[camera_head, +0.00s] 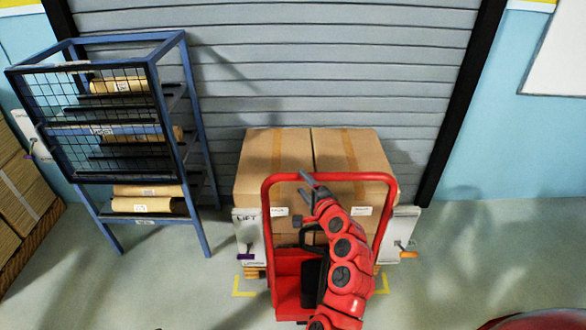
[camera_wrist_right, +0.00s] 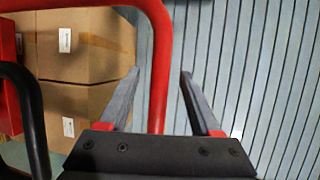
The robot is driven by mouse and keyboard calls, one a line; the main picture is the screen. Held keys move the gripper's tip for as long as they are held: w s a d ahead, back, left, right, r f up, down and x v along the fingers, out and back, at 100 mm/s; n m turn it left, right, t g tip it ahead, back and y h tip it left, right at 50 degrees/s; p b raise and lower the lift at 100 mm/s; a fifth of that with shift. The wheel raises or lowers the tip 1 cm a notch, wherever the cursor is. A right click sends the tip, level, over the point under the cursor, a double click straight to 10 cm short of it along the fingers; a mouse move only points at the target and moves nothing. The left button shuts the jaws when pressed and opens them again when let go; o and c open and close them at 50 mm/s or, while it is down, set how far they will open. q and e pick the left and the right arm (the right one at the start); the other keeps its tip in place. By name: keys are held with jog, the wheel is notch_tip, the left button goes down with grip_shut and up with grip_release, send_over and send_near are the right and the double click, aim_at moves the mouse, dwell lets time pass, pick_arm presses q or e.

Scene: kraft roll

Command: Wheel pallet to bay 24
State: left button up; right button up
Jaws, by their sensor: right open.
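Large cardboard boxes (camera_head: 275,155) stand in front of the grey shutter; the pallet under them is mostly hidden. A red pallet truck (camera_head: 288,292) stands in front of the load. Its looped red handle (camera_head: 268,215) rises before the boxes and also shows in the right wrist view (camera_wrist_right: 160,70). My right gripper (camera_head: 306,194) is open at the handle's upper part. In the wrist view the handle bar runs between its two fingers (camera_wrist_right: 158,78), with space on both sides; contact cannot be told. My left gripper is out of view. No bay number is readable.
A blue rack (camera_head: 197,150) with brown paper rolls (camera_head: 148,205) stands left. White panels marked LIFT (camera_head: 250,235) flank the load, with an orange grip (camera_head: 408,254) at right. Yellow corner marks (camera_head: 243,293) lie on the floor. Stacked cartons are at far left.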

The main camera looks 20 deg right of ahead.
jog(key=p+x, duration=0.2)
jog(key=x, duration=0.6)
jog(key=shift+w, duration=0.1)
jog(key=shift+c, duration=0.2)
grip_shut()
jog(key=shift+f, duration=0.1)
dwell(1.1)
